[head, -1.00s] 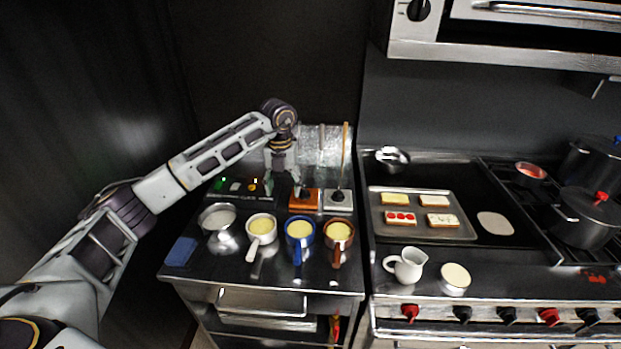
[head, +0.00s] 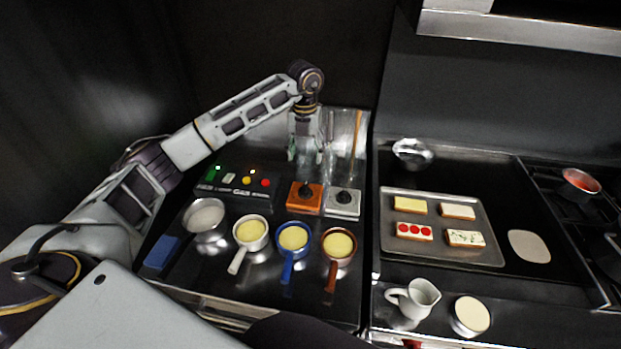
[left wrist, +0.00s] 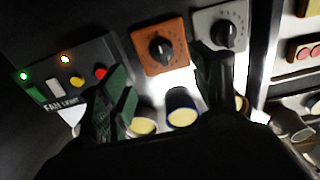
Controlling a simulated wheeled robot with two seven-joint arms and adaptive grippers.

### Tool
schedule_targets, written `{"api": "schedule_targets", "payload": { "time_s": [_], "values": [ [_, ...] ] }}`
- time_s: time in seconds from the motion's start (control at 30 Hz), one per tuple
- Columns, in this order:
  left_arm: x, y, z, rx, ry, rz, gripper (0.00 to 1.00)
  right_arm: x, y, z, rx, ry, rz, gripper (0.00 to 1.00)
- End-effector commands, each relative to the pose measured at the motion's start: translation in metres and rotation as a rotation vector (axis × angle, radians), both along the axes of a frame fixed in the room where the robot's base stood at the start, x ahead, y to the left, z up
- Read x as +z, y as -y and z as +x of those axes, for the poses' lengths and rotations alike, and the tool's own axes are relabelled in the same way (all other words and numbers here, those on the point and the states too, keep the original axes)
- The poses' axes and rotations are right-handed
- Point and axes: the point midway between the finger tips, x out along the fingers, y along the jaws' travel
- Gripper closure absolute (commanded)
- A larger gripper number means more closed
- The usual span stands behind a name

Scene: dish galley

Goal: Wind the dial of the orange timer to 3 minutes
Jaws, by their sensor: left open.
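The orange timer (head: 304,198) stands at the back of the steel counter, with a black dial (head: 307,188) on its sloped face. In the left wrist view, the orange timer (left wrist: 146,59) is above the middle and its dial (left wrist: 162,51) shows clearly. The scale marks are too small to read. My left gripper (head: 305,156) hangs above and behind the timer, fingers pointing down, open and empty. In the left wrist view its two dark fingers (left wrist: 165,92) are spread apart below the dial, not touching it. My right gripper is out of view.
A grey timer (head: 343,203) stands close right of the orange one. A button panel (head: 236,181) is to the left. Clear containers (head: 345,135) stand behind. Several pans and cups of yellow filling, including a blue one (head: 293,240), stand in front. A tray (head: 480,250) is further right.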

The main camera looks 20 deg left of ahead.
Motion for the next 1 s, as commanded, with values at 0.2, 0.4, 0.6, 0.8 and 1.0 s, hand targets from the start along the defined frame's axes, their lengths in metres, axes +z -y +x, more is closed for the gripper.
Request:
{"api": "schedule_targets", "payload": {
  "time_s": [0.2, 0.4, 0.6, 0.8, 1.0],
  "values": [
    [0.0, 0.0, 0.0, 0.0, 0.0, 0.0, 0.36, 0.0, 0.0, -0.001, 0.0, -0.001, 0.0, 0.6],
    [0.0, 0.0, 0.0, 0.0, 0.0, 0.0, 0.36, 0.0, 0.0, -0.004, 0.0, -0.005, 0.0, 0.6],
    [-0.003, 0.0, 0.0, 0.0, -0.001, 0.001, 0.36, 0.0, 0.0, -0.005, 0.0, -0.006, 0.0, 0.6],
    [-0.016, 0.0, 0.0, 0.0, -0.002, 0.0, 0.36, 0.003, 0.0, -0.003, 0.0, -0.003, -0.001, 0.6],
    [-0.039, 0.0, 0.0, 0.001, -0.002, 0.0, 0.36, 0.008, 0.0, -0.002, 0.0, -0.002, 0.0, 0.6]
  ]
}}
